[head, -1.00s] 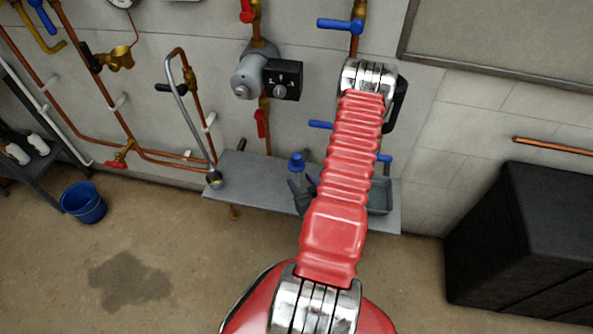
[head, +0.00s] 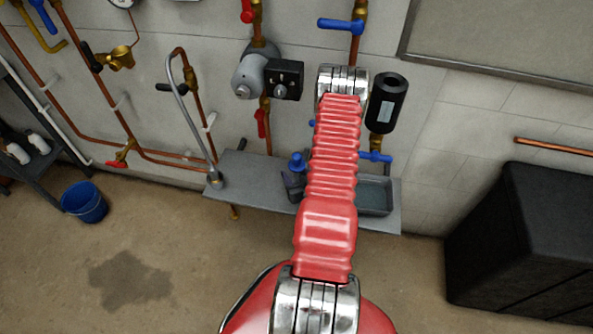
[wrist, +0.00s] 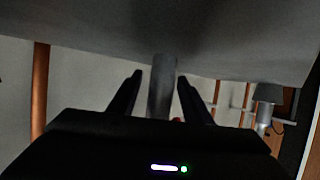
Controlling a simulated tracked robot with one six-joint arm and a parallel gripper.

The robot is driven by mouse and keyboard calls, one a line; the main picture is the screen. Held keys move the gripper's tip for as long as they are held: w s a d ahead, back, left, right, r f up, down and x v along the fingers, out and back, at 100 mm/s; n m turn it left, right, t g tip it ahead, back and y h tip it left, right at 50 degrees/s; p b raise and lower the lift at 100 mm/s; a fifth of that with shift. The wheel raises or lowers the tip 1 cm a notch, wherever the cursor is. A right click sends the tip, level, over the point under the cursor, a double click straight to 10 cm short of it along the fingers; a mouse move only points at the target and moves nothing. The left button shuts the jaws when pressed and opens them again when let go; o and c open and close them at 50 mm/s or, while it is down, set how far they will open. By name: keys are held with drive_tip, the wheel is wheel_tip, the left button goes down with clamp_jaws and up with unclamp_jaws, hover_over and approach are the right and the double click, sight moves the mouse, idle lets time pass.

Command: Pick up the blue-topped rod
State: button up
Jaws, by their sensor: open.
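The blue-topped rod (head: 297,160) stands on the grey shelf (head: 240,172) in the head view, just left of my red arm. Its blue top shows; dark shapes cover its lower part. In the wrist view a plain grey shaft (wrist: 162,85), apparently this rod, stands between the two dark fingers of my gripper (wrist: 160,76). The fingers are open, one on each side, with a gap visible at each. The shaft's near end is hidden behind my gripper's body, and no blue shows there. In the head view my arm hides most of my gripper.
A grey tray (head: 374,196) sits at the shelf's right end. A bent grey tube (head: 180,95) rises at its left end. Copper pipes, valves, a pump (head: 250,76) and a black cylinder (head: 387,102) line the wall behind. A dark cabinet (head: 520,240) stands right.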

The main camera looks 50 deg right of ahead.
drive_tip(key=shift+w+d+f, duration=0.2)
drive_tip(key=shift+w, duration=0.2)
clamp_jaws()
idle(0.6)
